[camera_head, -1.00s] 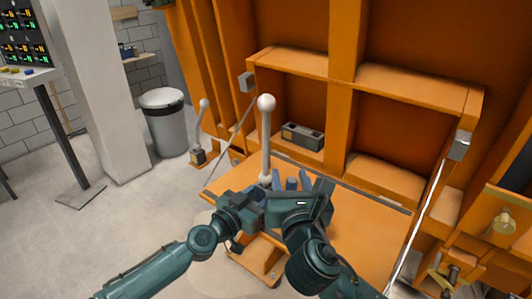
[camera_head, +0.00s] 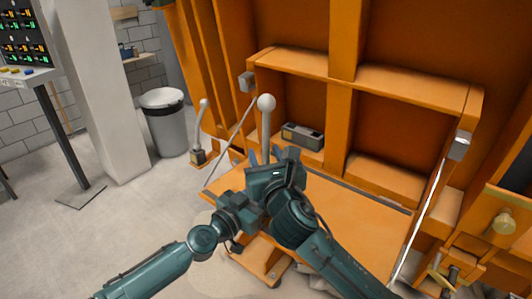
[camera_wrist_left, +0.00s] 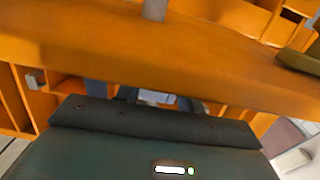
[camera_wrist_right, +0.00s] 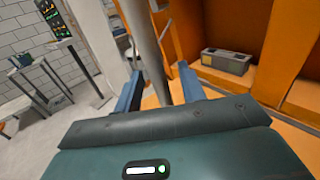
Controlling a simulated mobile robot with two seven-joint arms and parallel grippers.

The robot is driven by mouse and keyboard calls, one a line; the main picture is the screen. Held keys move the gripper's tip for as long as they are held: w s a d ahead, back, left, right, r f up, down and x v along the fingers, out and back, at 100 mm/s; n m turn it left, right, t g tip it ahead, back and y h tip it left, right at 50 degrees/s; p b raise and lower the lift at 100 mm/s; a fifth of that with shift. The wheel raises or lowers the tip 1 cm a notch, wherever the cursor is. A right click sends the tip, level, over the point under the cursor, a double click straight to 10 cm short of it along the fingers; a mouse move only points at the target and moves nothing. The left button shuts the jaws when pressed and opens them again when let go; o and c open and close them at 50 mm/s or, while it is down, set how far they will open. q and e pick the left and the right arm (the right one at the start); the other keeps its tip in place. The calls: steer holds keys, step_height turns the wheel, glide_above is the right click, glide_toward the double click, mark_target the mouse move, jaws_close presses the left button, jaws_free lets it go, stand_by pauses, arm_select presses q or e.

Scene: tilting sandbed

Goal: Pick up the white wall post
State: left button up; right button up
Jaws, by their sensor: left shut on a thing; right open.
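The white wall post (camera_head: 266,125) is a pale rod with a ball on top, standing upright at the left part of the orange sandbed (camera_head: 350,215). Its lower part is hidden behind my right gripper (camera_head: 268,158). In the right wrist view, the post (camera_wrist_right: 147,40) runs down between the two blue fingers of my right gripper (camera_wrist_right: 160,88), which is open. My left gripper (camera_head: 247,203) is low at the sandbed's near left edge, partly covered by the right one. In the left wrist view, my left gripper (camera_wrist_left: 145,97) is shut on a pale grey piece (camera_wrist_left: 157,97) below an orange board.
A grey box (camera_head: 302,136) lies on the orange shelf behind the post. A second pale rod (camera_head: 201,125) with a ball top stands left on a small base. A grey bin (camera_head: 165,125) stands further left. Thin stay rods flank the sandbed.

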steer(key=shift+x, duration=1)
jaws_close()
